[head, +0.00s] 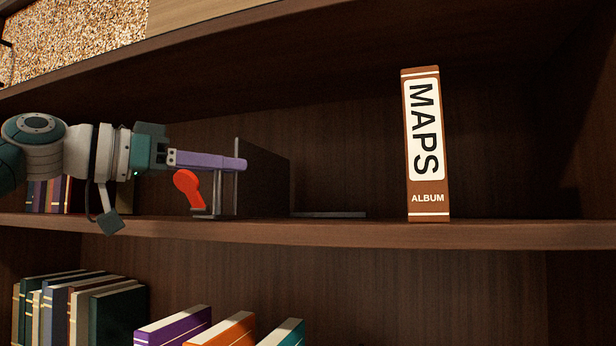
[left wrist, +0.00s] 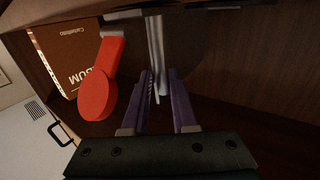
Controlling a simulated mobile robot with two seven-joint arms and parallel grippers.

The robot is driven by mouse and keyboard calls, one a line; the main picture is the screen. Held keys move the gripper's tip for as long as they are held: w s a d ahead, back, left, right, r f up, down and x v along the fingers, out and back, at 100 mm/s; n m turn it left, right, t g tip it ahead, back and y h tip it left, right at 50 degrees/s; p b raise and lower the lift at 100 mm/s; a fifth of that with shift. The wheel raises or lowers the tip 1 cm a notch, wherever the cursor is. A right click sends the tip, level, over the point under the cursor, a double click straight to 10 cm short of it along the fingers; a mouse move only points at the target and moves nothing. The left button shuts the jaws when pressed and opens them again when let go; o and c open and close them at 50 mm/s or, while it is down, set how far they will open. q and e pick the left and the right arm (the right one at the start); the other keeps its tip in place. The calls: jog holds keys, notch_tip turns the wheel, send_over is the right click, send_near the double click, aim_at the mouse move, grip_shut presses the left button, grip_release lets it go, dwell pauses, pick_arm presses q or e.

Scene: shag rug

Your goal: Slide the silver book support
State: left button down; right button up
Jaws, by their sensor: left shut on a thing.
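The silver book support (head: 264,182) stands upright on the middle shelf, its wide face dark in shadow. Its thin flat foot (head: 330,214) reaches right along the shelf. In the left wrist view its silver upright edge (left wrist: 155,50) runs between my purple fingers. My left gripper (head: 240,164) comes in from the left and is shut on this edge. A red rounded tab (head: 187,187) hangs just below the fingers; it also shows left of them in the left wrist view (left wrist: 97,95). How it joins the support is partly hidden. My right gripper is not in view.
A brown MAPS album (head: 427,145) stands upright on the same shelf (head: 520,234), right of the foot, with a bare gap between. Dark books (head: 52,195) stand at far left behind my arm. Several books (head: 118,312) fill the lower shelf. A shelf board hangs above.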

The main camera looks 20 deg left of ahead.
pick_arm(q)
jog(key=c, duration=0.8)
grip_release()
jog(key=shift+c, duration=0.2)
jog(key=b+v, duration=0.7)
jog(key=v, duration=0.3)
